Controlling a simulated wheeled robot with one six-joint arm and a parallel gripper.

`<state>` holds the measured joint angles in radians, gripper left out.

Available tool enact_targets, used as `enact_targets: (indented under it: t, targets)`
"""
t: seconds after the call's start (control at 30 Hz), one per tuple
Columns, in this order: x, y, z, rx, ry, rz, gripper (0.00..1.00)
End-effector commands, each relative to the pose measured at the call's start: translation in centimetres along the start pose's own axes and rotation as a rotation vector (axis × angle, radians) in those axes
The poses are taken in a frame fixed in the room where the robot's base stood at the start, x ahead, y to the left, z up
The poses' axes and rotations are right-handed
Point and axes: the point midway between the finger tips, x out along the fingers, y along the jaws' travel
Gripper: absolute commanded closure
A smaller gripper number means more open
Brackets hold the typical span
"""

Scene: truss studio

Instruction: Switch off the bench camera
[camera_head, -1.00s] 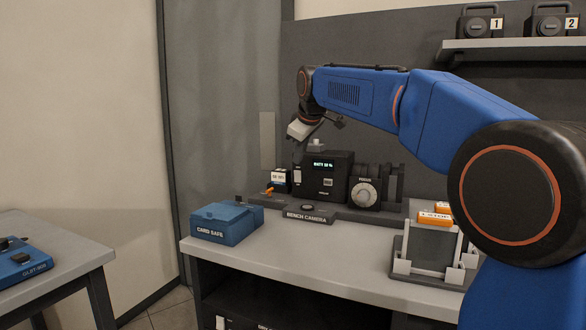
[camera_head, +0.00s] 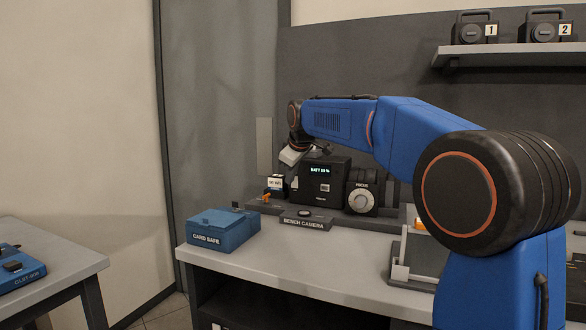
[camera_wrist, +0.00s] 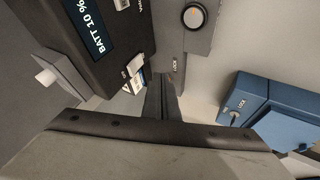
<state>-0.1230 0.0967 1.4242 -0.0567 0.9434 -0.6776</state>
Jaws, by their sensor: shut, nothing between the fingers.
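The bench camera (camera_head: 323,186) is a black box with a lit display, a focus dial (camera_head: 362,200) on its right and a grey base (camera_head: 318,222) labelled BENCH CAMERA. A round button (camera_head: 304,212) sits on the base; it also shows in the wrist view (camera_wrist: 195,16). There the display (camera_wrist: 88,28) reads BATT 10 %, and a white knob (camera_wrist: 45,78) stands out from the body. My gripper (camera_wrist: 163,98) is shut and empty, pointing down just left of the camera body in the head view. Its fingertips are hard to make out there.
The blue card safe (camera_head: 218,232) stands on the bench left of the camera. A white-labelled block (camera_head: 275,184) and an orange part (camera_head: 267,196) are below my gripper. A grey rack (camera_head: 400,272) stands at right. The bench front (camera_head: 290,263) is clear.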

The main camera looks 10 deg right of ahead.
Motion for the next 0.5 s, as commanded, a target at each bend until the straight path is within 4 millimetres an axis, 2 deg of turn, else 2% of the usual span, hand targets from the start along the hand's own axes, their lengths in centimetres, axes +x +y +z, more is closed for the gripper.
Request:
enact_targets:
  t: [0.13, 0.3, 0.5]
  targets:
    - [2.5, 0.3, 0.0, 0.001, -0.001, 0.0, 1.0]
    - [3.1, 2.5, -0.1, 0.002, 0.0, 0.001, 1.0]
    - [3.5, 3.6, -0.2, 0.0, 0.001, 0.001, 1.0]
